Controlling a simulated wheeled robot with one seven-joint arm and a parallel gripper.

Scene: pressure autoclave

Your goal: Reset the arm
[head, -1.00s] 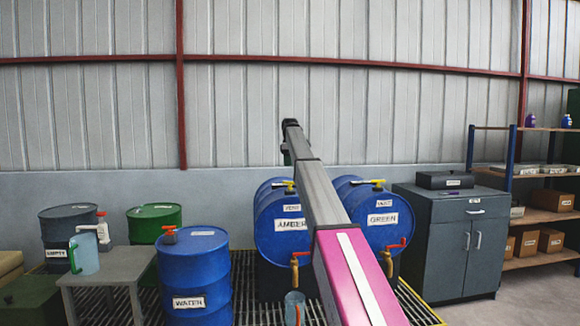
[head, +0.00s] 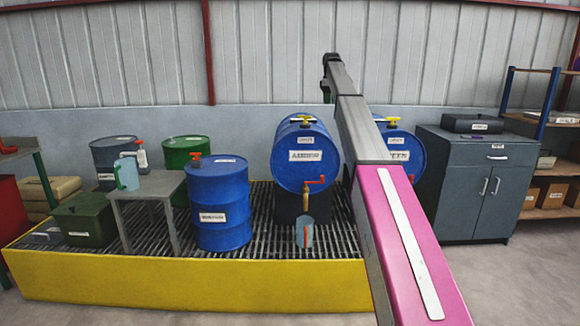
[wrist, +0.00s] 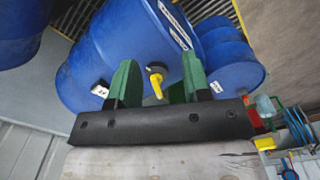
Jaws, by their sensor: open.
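My arm reaches up and forward across the head view, with its pink and grey links in front of the drums. My gripper (head: 328,85) is at the far end, high against the wall and above the drums. In the wrist view my gripper (wrist: 156,80) shows two green fingers spread apart with nothing held between them. A blue drum (wrist: 110,45) with a yellow vent handle (wrist: 156,80) lies beyond the fingers, apart from them as far as I can tell. In the head view the left lying drum (head: 306,172) has a red-handled tap, with a jug (head: 304,232) under it.
A yellow-edged grated platform (head: 190,285) carries the drums, including an upright blue drum (head: 217,185). A small grey table (head: 150,188) holds a jug (head: 127,173). A grey cabinet (head: 470,190) stands right of my arm. The floor in front is clear.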

